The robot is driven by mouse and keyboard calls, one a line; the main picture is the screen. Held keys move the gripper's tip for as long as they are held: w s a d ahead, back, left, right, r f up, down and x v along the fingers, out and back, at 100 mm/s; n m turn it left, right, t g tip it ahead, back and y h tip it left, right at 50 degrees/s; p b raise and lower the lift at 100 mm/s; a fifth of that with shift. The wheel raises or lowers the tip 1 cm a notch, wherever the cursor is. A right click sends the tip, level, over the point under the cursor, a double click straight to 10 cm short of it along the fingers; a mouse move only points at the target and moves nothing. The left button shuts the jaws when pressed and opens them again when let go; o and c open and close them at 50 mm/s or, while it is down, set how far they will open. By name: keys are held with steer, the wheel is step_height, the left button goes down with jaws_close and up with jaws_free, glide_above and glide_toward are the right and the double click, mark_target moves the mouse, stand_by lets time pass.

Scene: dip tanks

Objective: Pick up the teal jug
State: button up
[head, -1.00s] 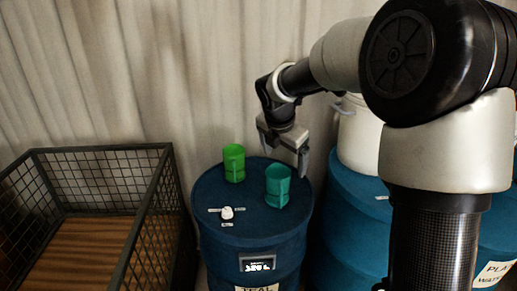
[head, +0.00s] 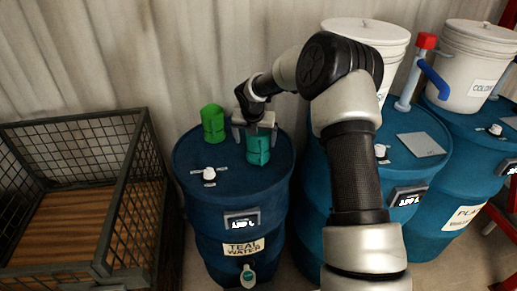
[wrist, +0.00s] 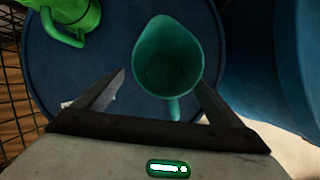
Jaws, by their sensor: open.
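The teal jug (head: 258,150) stands upright on top of the blue drum (head: 215,186) labelled "TEAL WATER". In the wrist view the teal jug (wrist: 168,58) shows its open mouth, with its handle toward my gripper. My gripper (head: 254,137) is over the drum at the jug, pointing down. In the wrist view my open gripper (wrist: 160,88) has one finger on each side of the jug's handle side. I cannot tell whether either finger touches the jug.
A green jug (head: 212,123) stands on the same drum, left of the teal one. A white cap (head: 209,175) is on the drum's front. A wire crate (head: 127,195) is at the left. More blue drums with white buckets (head: 478,66) stand at the right.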

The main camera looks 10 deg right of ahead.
mark_target(258, 146)
steer(key=shift+d+x, duration=0.15)
steer(key=shift+x, duration=1.3)
steer(key=shift+d+x, duration=0.15)
steer(key=shift+x, duration=1.3)
steer(key=c, duration=1.2)
